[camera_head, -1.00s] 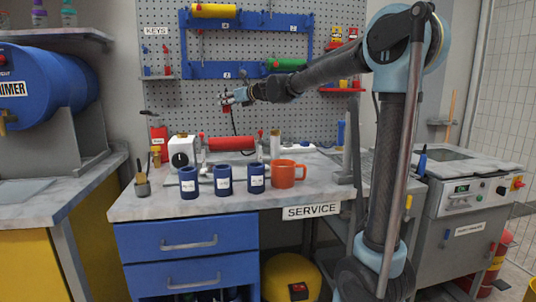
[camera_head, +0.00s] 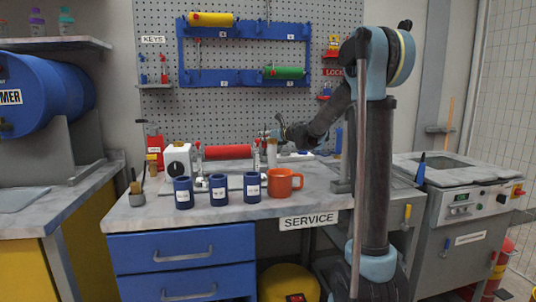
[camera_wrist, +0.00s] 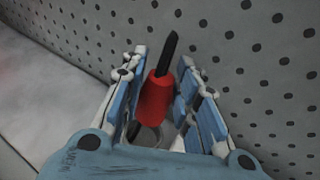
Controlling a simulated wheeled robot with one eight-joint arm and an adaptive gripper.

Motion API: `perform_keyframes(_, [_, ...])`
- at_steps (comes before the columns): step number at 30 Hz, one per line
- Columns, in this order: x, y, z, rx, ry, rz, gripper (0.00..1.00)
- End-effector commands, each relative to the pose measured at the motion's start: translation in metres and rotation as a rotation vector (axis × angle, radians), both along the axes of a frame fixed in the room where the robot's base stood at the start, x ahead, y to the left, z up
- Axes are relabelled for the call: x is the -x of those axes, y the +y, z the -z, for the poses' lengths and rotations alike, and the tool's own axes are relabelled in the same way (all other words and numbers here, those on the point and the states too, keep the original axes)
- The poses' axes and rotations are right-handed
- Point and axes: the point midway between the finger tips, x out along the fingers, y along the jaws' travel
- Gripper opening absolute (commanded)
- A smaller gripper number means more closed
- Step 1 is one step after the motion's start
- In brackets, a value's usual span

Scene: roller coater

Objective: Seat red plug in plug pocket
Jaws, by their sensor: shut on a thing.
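The red plug (camera_wrist: 155,97), with a black cable or stem at its upper end, is between the blue-padded fingers of my gripper (camera_wrist: 162,65) in the wrist view. My gripper is shut on it. A pale round shape (camera_wrist: 150,137) lies below the plug there; I cannot tell whether they touch. In the head view my gripper (camera_head: 268,134) is low over the back of the bench, just above a pale upright cylinder (camera_head: 271,153). The plug is not clear in that view. I cannot tell for sure which part is the plug pocket.
A red roller (camera_head: 228,152) lies left of my gripper. A white box with a black dial (camera_head: 178,160) stands left. The pegboard (camera_head: 240,105) rises behind.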

Motion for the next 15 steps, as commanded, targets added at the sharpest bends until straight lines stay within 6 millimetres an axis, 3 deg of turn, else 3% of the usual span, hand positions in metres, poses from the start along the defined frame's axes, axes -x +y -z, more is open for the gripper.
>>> perform_keyframes(15, [0.000, 0.001, 0.054, 0.000, 0.000, 0.000, 0.04])
